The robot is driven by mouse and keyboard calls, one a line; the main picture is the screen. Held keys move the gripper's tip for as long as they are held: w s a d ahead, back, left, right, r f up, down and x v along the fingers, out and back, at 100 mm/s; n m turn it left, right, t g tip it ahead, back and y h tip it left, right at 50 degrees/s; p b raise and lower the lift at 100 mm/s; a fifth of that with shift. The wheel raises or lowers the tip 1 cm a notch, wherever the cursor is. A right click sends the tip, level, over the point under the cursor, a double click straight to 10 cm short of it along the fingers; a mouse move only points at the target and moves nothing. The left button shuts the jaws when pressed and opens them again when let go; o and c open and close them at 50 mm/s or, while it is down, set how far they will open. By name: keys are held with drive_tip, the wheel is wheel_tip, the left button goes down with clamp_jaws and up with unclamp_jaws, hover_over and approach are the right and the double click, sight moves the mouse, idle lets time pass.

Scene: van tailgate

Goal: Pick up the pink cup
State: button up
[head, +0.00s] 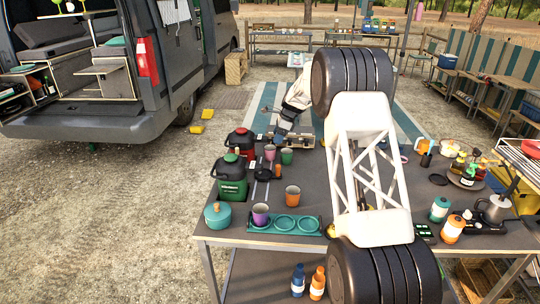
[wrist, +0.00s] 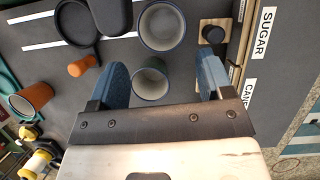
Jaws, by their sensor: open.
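The pink cup (head: 270,152) stands upright on the grey table in the head view, just left of a green cup (head: 287,157). My gripper (head: 281,133) is just behind and above these two cups. In the wrist view my gripper (wrist: 163,65) is open, with its blue fingers wide apart and nothing held. One cup (wrist: 150,80) shows between the fingers, partly hidden by the gripper body. A second, larger-looking cup (wrist: 162,27) lies beyond the fingertips. I cannot tell surely from their colours which of these is the pink one.
A black pan (head: 263,174), an orange cup (head: 292,194) and a purple cup (head: 260,213) stand nearer on the table. Red (head: 240,141) and green (head: 232,178) canisters stand to the left. A wooden crate with a SUGAR label (wrist: 266,20) is close to the right finger.

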sight(271, 146)
drive_tip(key=shift+x, duration=1.05)
drive_tip(key=shift+x, duration=2.6)
drive_tip(key=shift+w, duration=0.15)
drive_tip(key=c, duration=0.7)
drive_tip(key=shift+r, duration=0.25)
